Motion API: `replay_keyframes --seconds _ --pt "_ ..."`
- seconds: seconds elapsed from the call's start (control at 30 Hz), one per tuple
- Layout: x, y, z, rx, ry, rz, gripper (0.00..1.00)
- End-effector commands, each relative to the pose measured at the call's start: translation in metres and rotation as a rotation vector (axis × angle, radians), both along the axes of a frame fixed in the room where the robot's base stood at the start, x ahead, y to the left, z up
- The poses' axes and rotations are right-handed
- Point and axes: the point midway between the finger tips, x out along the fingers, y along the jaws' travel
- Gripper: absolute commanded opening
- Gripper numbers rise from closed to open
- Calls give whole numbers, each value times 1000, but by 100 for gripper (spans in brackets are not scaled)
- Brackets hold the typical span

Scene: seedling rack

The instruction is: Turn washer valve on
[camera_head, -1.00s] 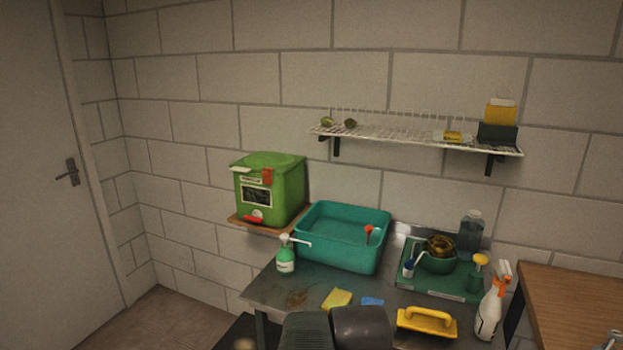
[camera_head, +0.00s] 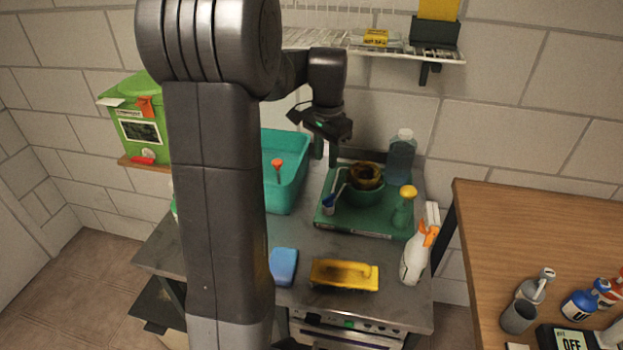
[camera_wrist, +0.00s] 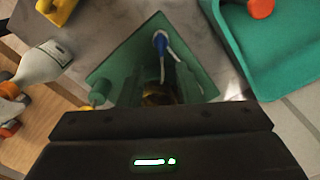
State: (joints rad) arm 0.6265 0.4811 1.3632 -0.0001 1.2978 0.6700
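No part is clearly marked as the washer valve. A small blue-ended piece with a white tube (camera_head: 328,204) stands at the left of the green tray (camera_head: 368,228); its blue end also shows in the wrist view (camera_wrist: 160,42). A red-topped stem (camera_head: 277,165) stands in the teal basin (camera_head: 290,195), and its red top shows at the top edge of the wrist view (camera_wrist: 261,8). My gripper (camera_head: 326,152) is above the back left of the tray, pointing down. Its two fingers are apart, with nothing held between them (camera_wrist: 160,82).
A wire shelf (camera_head: 395,48) hangs above.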

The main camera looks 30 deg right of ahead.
Motion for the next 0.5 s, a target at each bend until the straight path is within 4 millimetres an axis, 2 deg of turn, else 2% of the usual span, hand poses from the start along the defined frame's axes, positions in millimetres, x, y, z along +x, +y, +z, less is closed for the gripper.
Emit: replay_keyframes --seconds 0.17,0.27,0.5 --pt "0 -5 -12 2 3 -15 31" --pt "0 -4 -27 3 4 -13 31" --pt "0 -3 -79 3 4 -12 31"
